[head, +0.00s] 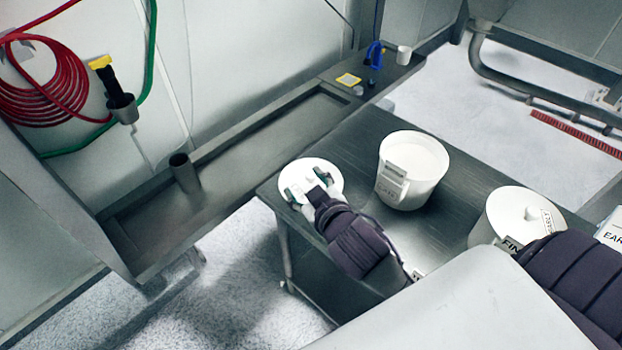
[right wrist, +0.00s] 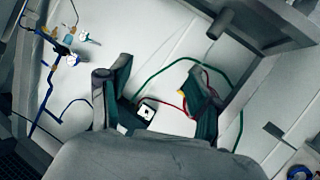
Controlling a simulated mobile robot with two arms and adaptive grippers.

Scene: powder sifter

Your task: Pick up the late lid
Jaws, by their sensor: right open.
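A round white lid (head: 325,167), which I take as the late lid, lies flat at the near left corner of the steel table. Its own label is not readable. My right gripper (head: 306,185) is over this lid in the head view, with its fingers around the middle where the knob is. It is open; I cannot tell whether it touches the lid. In the right wrist view the two fingers (right wrist: 158,78) stand apart with nothing seen held between them. The lid cannot be made out there. My left gripper is not in view.
An open white tub (head: 428,160) with a label stands right of the lid. A lidded white tub (head: 490,222) marked "FIN" and "EARLY" is farther right. A steel trough bench (head: 240,140) with a metal cup (head: 185,172) runs along the wall. Red hose (head: 40,95) hangs there.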

